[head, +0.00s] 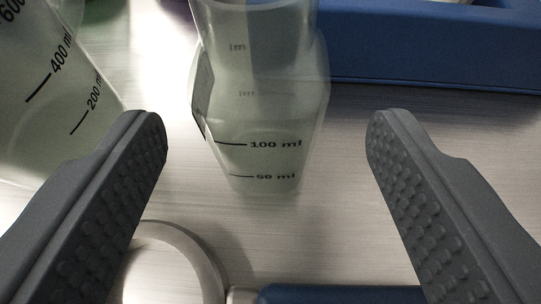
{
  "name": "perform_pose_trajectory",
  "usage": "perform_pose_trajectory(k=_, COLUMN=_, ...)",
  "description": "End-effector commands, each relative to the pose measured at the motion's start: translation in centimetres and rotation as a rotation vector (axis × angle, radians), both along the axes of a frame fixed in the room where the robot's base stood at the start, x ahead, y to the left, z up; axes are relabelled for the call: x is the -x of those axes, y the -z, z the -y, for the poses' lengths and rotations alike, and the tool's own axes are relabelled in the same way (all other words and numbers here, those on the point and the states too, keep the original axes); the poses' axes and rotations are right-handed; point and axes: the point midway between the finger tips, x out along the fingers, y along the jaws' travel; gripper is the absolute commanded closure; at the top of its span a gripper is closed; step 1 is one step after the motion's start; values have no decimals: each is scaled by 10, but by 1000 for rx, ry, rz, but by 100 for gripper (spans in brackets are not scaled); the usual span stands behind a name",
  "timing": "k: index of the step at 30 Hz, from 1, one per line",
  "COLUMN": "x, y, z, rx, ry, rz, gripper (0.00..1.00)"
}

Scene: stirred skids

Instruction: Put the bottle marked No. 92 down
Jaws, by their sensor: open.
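A clear, faceted bottle (265,120) with black marks of 100 ml and 50 ml appears upright on the brushed metal surface, in the upper middle of the head view. Its top is cut off by the frame edge. A dark-edged patch, perhaps a label, shows edge-on at its left side. I cannot read a No. 92 on it. My gripper (267,140) is open, with one dark grey studded finger to the left of the bottle and one to the right. Neither finger touches it in this view, and there is more room on the right.
A large beaker (40,100) with marks of 200 and 400 ml stands close by the left finger. A blue tray or box (430,50) lies at the back right. A pale round object (165,260) and a blue item (340,294) are at the bottom. Bare metal (330,215) lies between the fingers.

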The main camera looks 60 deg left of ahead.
Motion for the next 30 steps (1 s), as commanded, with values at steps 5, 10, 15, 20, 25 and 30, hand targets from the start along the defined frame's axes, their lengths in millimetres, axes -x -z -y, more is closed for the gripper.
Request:
perform_pose_trajectory(k=5, x=17, y=-16, z=26, rx=-1, ry=5, rz=-3, gripper=37)
perform_pose_trajectory(k=10, x=26, y=-23, z=39, rx=-1, ry=0, rz=0, gripper=37)
perform_pose_trajectory(k=15, x=29, y=-25, z=43, rx=-1, ry=-2, rz=0, gripper=37)
perform_pose_trajectory(k=20, x=29, y=-25, z=43, rx=-2, ry=-1, rz=-1, gripper=37)
perform_pose_trajectory(k=25, x=13, y=-48, z=46, rx=23, ry=41, rz=81, gripper=37)
perform_pose_trajectory(k=30, x=-34, y=-149, z=65, rx=89, ry=219, rz=357, gripper=37)
